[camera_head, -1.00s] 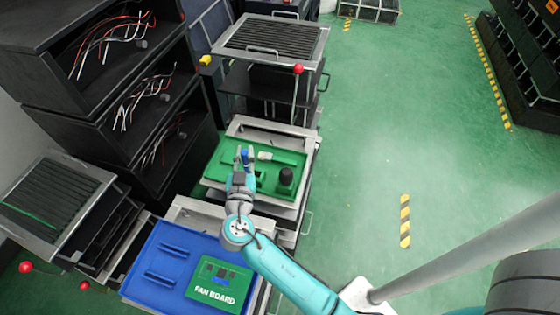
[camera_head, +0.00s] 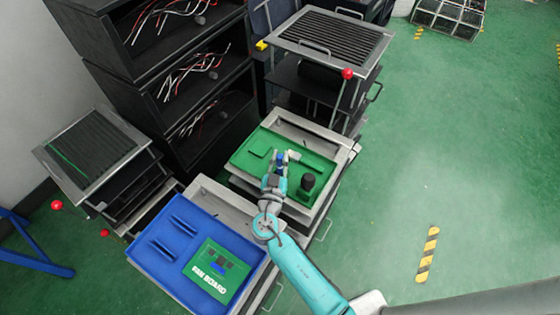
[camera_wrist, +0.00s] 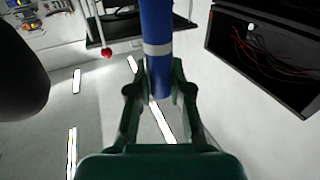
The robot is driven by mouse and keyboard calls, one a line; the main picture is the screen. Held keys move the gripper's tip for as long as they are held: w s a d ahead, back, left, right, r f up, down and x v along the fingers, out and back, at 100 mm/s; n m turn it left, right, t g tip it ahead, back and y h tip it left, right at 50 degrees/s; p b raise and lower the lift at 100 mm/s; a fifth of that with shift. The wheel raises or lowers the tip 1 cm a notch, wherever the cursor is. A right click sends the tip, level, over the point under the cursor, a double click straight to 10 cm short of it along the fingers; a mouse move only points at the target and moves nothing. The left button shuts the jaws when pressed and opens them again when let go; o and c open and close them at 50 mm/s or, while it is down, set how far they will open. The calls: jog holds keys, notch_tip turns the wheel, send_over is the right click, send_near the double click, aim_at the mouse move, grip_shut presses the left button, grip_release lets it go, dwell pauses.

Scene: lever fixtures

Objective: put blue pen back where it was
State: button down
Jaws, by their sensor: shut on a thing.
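The blue pen (camera_wrist: 157,45) is a blue cylinder with a silver band, upright in the wrist view between my two fingers. My gripper (camera_wrist: 158,80) is shut on it. In the head view, the blue pen (camera_head: 281,160) shows small at the tip of my gripper (camera_head: 279,166), over the green tray (camera_head: 322,163). Whether the pen touches the tray cannot be told. A black cylinder (camera_head: 308,182) stands on the tray to the right of my gripper. A small whitish piece (camera_head: 293,155) lies just beyond my gripper.
A blue tray (camera_head: 152,262) with a green fan board (camera_head: 214,272) is at the front left. A slatted rack (camera_head: 332,40) with a red knob (camera_head: 347,73) stands behind the green tray. Black shelves (camera_head: 165,85) with wires stand at the left. Green floor is open at right.

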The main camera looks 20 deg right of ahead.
jog(key=shift+f, duration=0.85)
jog(key=shift+f, duration=0.1)
jog(key=c, duration=1.1)
grip_release()
jog(key=v, duration=1.2)
jog(key=shift+s, duration=0.1)
